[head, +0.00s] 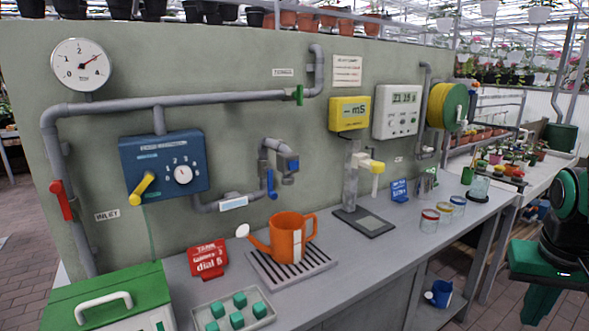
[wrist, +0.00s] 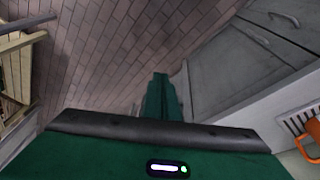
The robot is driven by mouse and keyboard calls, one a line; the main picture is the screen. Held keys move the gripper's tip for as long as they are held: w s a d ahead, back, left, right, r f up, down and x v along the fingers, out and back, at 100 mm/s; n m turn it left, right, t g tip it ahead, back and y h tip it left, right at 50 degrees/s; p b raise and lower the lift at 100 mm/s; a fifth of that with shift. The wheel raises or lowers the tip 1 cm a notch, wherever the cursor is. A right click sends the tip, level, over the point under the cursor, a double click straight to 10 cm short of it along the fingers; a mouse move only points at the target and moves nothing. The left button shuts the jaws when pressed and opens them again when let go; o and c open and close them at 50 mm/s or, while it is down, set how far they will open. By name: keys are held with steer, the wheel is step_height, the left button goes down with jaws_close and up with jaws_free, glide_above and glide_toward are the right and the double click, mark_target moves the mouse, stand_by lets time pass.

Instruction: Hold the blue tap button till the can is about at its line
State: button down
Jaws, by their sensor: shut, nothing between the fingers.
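An orange watering can (head: 284,240) with a pale upright strip (head: 297,246) stands on a slatted drain tray (head: 262,277) on the bench. The level inside it cannot be seen. Above it a grey pipe tap ends in a blue block (head: 293,164), with a blue lever (head: 270,184) to its left. I cannot tell which blue part is the button. My gripper (wrist: 160,78) is shut and empty, its green fingers over the brick floor, well away from the tap. Part of the can also shows at the wrist view's right edge (wrist: 307,147).
A blue control box (head: 163,166) with a yellow lever and a dial is on the wall. A red sign (head: 207,260), a tray of green cubes (head: 262,308) and several jars (head: 443,210) stand on the bench. My arm is at the right, beyond the bench's front edge.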

mark_target(294, 165)
steer(key=w+a+r+n+t, duration=0.25)
steer(key=w+a+r, duration=0.35)
steer(key=w+a, duration=0.4)
steer(key=w+a+r+n+t, duration=0.2)
steer(key=w+a+r+t, duration=0.25)
steer(key=w+a, duration=0.55)
steer(key=a+r+n+t+y, duration=0.1)
steer(key=a+r, duration=0.5)
steer(key=a, duration=1)
steer(key=shift+s+t+y, duration=0.25)
steer(key=shift+t+y, duration=0.15)
steer(key=shift+y, duration=0.4)
steer(key=shift+w+a, duration=0.1)
steer(key=w+a, duration=0.4)
steer(key=w, duration=0.3)
steer(key=shift+a, duration=0.4)
steer(key=shift+w, duration=0.1)
steer(key=shift+w+a, duration=0.25)
steer(key=shift+w, duration=0.05)
steer(key=shift+w+a, duration=0.25)
steer(key=shift+w, duration=0.05)
stand_by(1.7)
